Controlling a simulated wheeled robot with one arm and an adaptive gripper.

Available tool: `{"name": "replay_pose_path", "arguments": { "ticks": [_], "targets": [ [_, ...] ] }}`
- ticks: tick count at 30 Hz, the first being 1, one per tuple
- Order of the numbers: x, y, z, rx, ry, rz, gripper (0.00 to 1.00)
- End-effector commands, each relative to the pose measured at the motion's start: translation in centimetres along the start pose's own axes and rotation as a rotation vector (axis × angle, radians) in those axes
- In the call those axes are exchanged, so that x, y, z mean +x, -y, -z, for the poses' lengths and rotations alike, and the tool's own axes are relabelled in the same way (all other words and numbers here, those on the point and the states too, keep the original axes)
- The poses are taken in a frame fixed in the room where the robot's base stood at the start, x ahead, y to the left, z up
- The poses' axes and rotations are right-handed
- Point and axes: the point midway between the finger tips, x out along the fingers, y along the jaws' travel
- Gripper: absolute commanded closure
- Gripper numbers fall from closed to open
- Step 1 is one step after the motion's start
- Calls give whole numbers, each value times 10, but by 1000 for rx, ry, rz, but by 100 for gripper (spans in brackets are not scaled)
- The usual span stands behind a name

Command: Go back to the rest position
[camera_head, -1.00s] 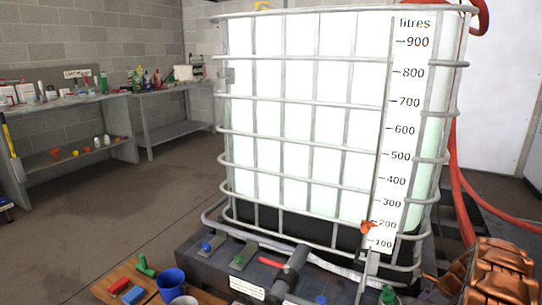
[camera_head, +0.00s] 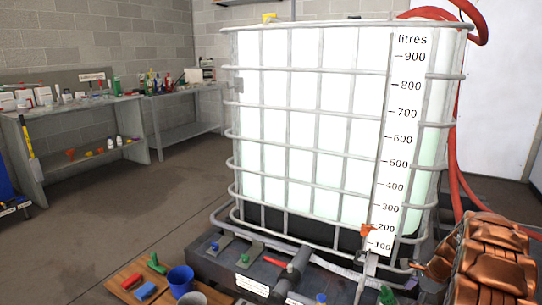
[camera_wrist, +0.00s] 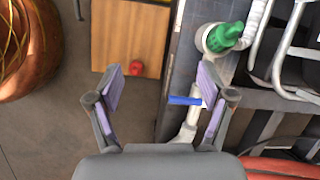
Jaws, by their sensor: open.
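My gripper (camera_wrist: 162,90) is open in the wrist view, with its two purple-padded fingers apart and nothing held. A blue valve handle (camera_wrist: 185,100) on a pale pipe shows between the fingers, close to the right one. I cannot tell whether they touch. A green fitting (camera_wrist: 224,37) on a white pipe lies above and to the right. A wooden board (camera_wrist: 130,30) with a red object (camera_wrist: 137,68) on it lies above the left finger. I cannot clearly make out my gripper in the head view.
A caged white tank (camera_head: 330,130) marked in litres stands on a dark base with several coloured valves. A blue cup (camera_head: 180,280) and the wooden board (camera_head: 122,275) are at the lower left. Red hoses (camera_head: 455,165) hang at right. Benches (camera_head: 75,110) line the left; floor between is clear.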

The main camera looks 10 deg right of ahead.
Motion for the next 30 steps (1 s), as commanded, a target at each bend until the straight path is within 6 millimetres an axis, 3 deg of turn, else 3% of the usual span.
{"name": "replay_pose_path", "arguments": {
  "ticks": [1,3,15,24,30],
  "targets": [
    [-20,-3,-23,-50,-4,-12,20],
    [-40,-10,-51,-122,-10,-31,20],
    [-141,-75,-188,-540,-33,-144,20],
    [-212,-144,-268,-852,-41,-228,20],
    [-258,-196,-308,-1058,-43,-283,20]
  ]
}}
